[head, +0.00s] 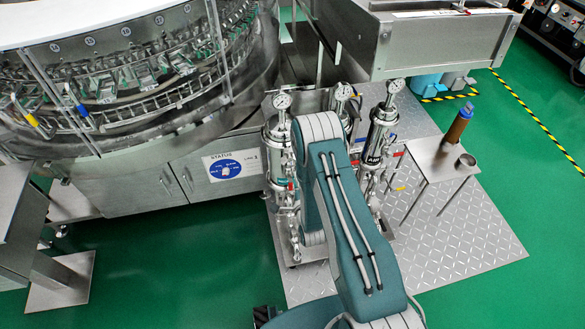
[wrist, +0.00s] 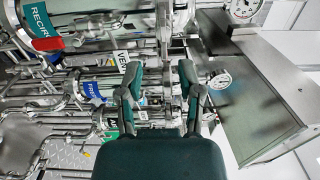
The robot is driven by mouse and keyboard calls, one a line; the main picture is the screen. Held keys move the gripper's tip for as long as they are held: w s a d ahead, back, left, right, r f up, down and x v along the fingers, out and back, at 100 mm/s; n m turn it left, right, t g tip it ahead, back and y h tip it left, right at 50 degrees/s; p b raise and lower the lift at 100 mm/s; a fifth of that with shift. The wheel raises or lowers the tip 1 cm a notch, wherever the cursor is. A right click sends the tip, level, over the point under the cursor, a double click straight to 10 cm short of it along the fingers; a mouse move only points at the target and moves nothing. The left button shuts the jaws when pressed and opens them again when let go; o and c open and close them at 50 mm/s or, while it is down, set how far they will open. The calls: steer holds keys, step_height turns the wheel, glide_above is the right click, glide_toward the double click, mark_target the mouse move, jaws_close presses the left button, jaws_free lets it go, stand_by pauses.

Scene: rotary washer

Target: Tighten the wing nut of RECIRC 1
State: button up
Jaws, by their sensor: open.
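In the wrist view a steel housing with a teal label reading RECIRC (wrist: 43,20) lies at the upper left. A number after that word cannot be read. A red valve handle (wrist: 48,43) sits beside the label. I cannot make out the wing nut of RECIRC 1. My gripper (wrist: 158,68) is open, its two teal-and-grey fingers apart, with nothing seen held between them. The RECIRC label is to the left of the fingers. In the head view my arm hides the gripper and part of the steel housings (head: 277,155).
A blue-labelled housing (wrist: 95,89) and a white VENT tag (wrist: 123,62) are close to the fingers. Pressure gauges (head: 282,100) top the housings. A rotary washer (head: 110,90) stands left; a small table (head: 440,160) with a brown bottle (head: 459,124) stands right.

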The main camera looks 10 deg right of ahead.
steer(key=s, duration=0.4)
stand_by(0.4)
steer(key=w+r+n+g, duration=0.35)
steer(key=w+r, duration=0.35)
steer(key=r, duration=0.5)
steer(key=s+r+n+g, duration=0.35)
steer(key=r+n, duration=0.25)
steer(key=r, duration=0.9)
steer(key=s+r+n+g, duration=0.2)
steer(key=s+r+n, duration=0.2)
steer(key=s, duration=1)
steer(key=s+r+n+g, duration=0.3)
steer(key=s+r, duration=0.6)
steer(key=s, duration=0.5)
steer(key=shift+s+n, duration=0.25)
steer(key=shift+n, duration=0.6)
